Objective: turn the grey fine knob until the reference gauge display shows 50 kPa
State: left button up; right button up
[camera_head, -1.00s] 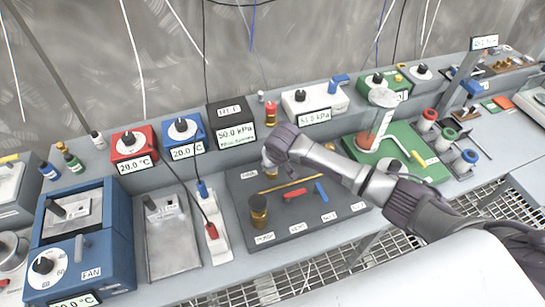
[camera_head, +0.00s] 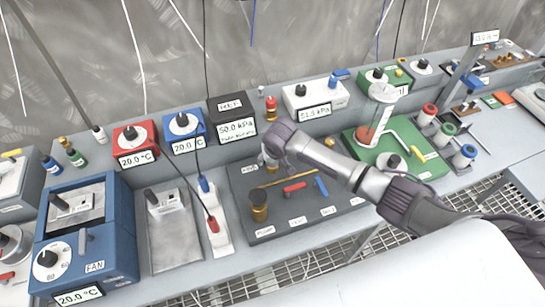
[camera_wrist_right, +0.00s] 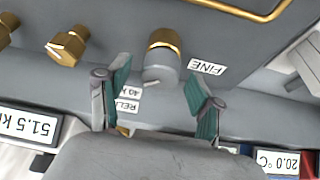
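The grey fine knob (camera_wrist_right: 160,66) has a brass collar and sits beside the FINE label in the wrist view. In the head view it shows partly at the tip of my right gripper (camera_head: 275,150). In the wrist view my right gripper (camera_wrist_right: 157,78) is open, with one green-padded finger on each side of the knob and visible gaps. The black REF gauge (camera_head: 232,106) has a display that appears to read 50.0 kPa; its smaller second line is not legible. My left gripper is not in view.
The dark panel (camera_head: 330,207) carries a brass knob (camera_head: 259,207), a red lever (camera_head: 294,187) and a blue lever (camera_head: 321,187). A white gauge (camera_head: 325,95) stands behind; its display reads 51.5 kPa in the wrist view (camera_wrist_right: 28,124). A green board (camera_head: 430,165) lies to the right.

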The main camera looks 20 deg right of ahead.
jog(key=shift+r, duration=0.15)
jog(key=v, duration=1.1)
jog(key=shift+s+r, duration=0.25)
jog(key=shift+r, duration=0.05)
jog(key=shift+s+f, duration=0.1)
